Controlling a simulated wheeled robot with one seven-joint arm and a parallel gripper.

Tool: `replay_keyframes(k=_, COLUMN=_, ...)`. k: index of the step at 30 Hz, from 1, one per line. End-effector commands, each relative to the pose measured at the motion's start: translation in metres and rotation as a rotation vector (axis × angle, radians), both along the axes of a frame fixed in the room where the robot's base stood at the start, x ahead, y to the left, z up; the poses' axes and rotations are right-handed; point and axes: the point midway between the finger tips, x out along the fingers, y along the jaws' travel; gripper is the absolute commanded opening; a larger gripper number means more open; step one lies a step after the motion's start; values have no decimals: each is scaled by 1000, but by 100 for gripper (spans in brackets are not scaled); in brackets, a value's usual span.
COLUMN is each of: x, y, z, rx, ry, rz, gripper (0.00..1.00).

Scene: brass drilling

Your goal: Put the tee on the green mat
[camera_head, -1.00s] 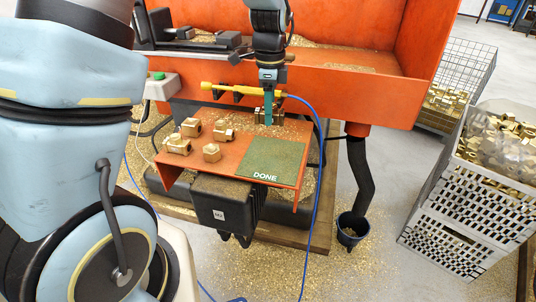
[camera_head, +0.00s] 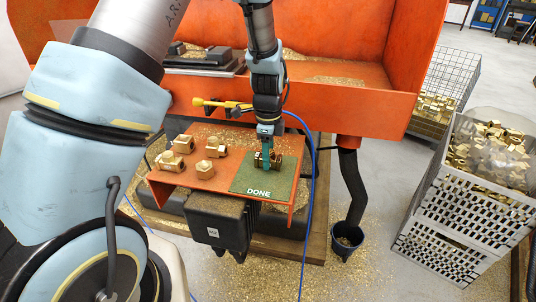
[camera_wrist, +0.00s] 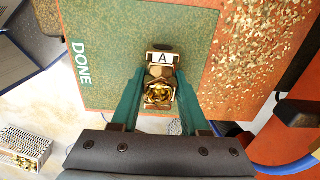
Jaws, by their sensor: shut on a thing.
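The tee is a brass fitting (camera_head: 275,160) between the teal fingers of my gripper (camera_head: 266,152). In the wrist view the tee (camera_wrist: 160,92) shows a white label with the letter A and an open end with gold-coloured bits inside. My gripper is shut on it, one finger on each side. The tee is over the green mat (camera_head: 284,181), which is marked DONE; in the wrist view the mat (camera_wrist: 110,42) spreads around it. I cannot tell whether the tee touches the mat.
Several other brass fittings (camera_head: 205,169) stand on the orange table (camera_head: 236,134) left of the mat. A yellow tool (camera_head: 222,104) and a blue hose (camera_head: 313,180) are behind and right. Brass chips lie on the table. The mat's front part is clear.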

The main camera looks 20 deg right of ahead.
Motion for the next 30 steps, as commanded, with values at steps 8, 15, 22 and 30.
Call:
replay_keyframes(k=8, x=1, y=0, z=-1, rx=-1, ry=-2, rz=0, gripper=0)
replay_keyframes(k=15, x=0, y=0, z=-2, rx=0, ry=0, rz=0, gripper=65)
replay_keyframes(k=22, x=0, y=0, z=-2, rx=0, ry=0, rz=0, gripper=75)
replay_keyframes(k=30, x=1, y=-1, z=10, rx=-4, ry=-2, rz=0, gripper=75)
